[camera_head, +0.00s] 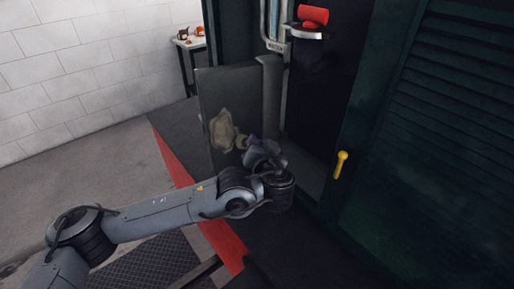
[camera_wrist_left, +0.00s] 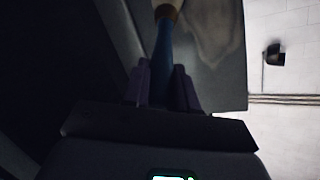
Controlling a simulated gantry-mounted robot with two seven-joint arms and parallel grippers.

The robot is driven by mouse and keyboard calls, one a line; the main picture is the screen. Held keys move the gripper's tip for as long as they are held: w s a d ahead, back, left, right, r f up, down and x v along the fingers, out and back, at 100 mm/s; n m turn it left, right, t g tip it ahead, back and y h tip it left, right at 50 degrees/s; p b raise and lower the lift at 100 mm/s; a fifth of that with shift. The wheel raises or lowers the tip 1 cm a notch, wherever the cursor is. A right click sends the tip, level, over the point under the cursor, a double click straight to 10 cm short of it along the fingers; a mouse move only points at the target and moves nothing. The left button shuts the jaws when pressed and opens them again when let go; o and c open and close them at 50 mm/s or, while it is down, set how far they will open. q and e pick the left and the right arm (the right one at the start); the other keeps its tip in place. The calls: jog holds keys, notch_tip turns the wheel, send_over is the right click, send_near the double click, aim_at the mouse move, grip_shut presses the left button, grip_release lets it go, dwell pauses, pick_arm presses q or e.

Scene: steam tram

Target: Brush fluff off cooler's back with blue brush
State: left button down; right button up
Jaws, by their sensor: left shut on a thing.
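The blue brush (camera_wrist_left: 164,45) shows in the left wrist view, its handle between my left gripper's purple fingers (camera_wrist_left: 163,88). In the head view my left gripper (camera_head: 248,148) is at the grey upright panel of the cooler's back (camera_head: 222,92), beside the lower right of a beige fluff patch (camera_head: 221,130). The fluff also shows in the left wrist view (camera_wrist_left: 208,28). I cannot tell whether the bristles touch it. My right gripper is out of view.
A dark louvred wall (camera_head: 450,100) with a yellow handle (camera_head: 340,164) stands on the right. A red cylinder (camera_head: 314,15) sits on a small shelf above. A small side table (camera_head: 190,42) with items stands at the back left. Open floor (camera_head: 110,165) lies to the left.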

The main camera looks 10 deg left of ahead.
pick_arm(q)
jog(key=shift+a+r, duration=0.1)
jog(key=shift+r, duration=0.55)
jog(key=s+a+r, duration=0.2)
jog(key=s+a, duration=0.3)
jog(key=a, duration=0.2)
jog(key=shift+r, duration=0.15)
dwell(1.0)
jog(key=shift+d, duration=0.1)
